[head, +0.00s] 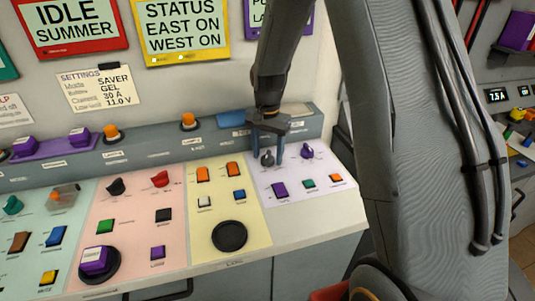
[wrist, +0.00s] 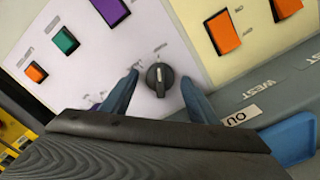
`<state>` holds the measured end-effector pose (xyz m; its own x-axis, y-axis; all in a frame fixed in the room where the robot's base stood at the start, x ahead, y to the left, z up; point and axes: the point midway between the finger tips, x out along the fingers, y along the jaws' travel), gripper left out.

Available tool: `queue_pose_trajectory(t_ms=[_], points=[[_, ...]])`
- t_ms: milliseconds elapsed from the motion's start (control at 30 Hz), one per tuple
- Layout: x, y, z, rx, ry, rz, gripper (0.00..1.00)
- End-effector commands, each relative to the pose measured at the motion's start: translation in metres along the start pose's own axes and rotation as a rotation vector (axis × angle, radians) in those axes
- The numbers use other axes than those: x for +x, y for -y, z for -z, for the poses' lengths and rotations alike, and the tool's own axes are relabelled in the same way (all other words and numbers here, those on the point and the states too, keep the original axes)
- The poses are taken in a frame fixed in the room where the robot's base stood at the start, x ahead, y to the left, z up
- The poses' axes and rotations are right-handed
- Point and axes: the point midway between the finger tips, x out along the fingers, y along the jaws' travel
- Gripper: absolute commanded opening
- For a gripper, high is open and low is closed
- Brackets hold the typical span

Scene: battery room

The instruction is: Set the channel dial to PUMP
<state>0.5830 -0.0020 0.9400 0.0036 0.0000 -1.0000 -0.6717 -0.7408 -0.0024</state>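A black dial (head: 267,158) with a pointer is on the white panel section at the right of the console. It also shows in the wrist view (wrist: 160,77), with a pale pointer line; the lettering around it is too small to read. My gripper (head: 268,155) is open above this section. Its two blue fingers (wrist: 160,92) stand on either side of the dial, with a gap to it on both sides in the wrist view. A purple knob (head: 307,151) sits right of the dial. I cannot read which one is the channel dial.
The white section also holds purple (head: 279,190), green (head: 309,184) and orange (head: 336,178) buttons. A yellow section with orange switches (head: 203,174) lies to the left. A raised grey ledge (head: 150,153) with a blue block (wrist: 290,138) runs behind. A settings note (head: 97,88) hangs on the wall.

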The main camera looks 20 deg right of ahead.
Motion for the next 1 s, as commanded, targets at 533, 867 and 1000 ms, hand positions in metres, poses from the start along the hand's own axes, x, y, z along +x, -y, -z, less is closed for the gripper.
queue_pose_trajectory(t_ms=[533,867,1000], points=[[-0.028,0.001,0.000,-0.001,-0.001,0.001,0.54],[-0.072,0.000,0.000,-0.001,0.000,0.000,0.54],[-0.077,0.000,-0.001,-0.001,0.002,-0.002,0.54]])
